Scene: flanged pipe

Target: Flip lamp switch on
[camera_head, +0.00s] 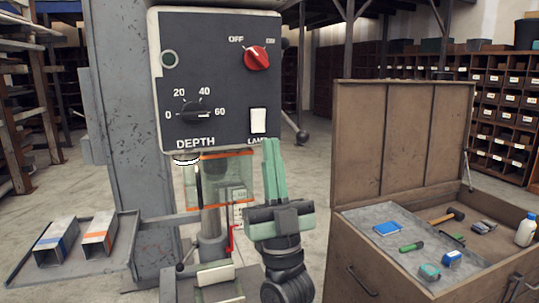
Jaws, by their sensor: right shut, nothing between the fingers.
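The control panel (215,80) is a dark grey plate with a light border on the machine's front. The lamp switch (258,120) is a white rocker at the panel's lower right. Its label is partly covered by my right gripper's tips. My right gripper (271,146) has green fingers that point up, shut and empty, just below and slightly right of the switch. I cannot tell whether the tips touch the panel. The rocker itself is in plain sight, but its on or off position is unclear. My left gripper is out of view.
A red OFF knob (256,58) sits above the switch, and the DEPTH dial (196,113) is left of it. A clear guard (226,178) hangs below the panel. An open wooden chest (385,140) with tools stands right. A side tray (115,262) holds two metal profiles.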

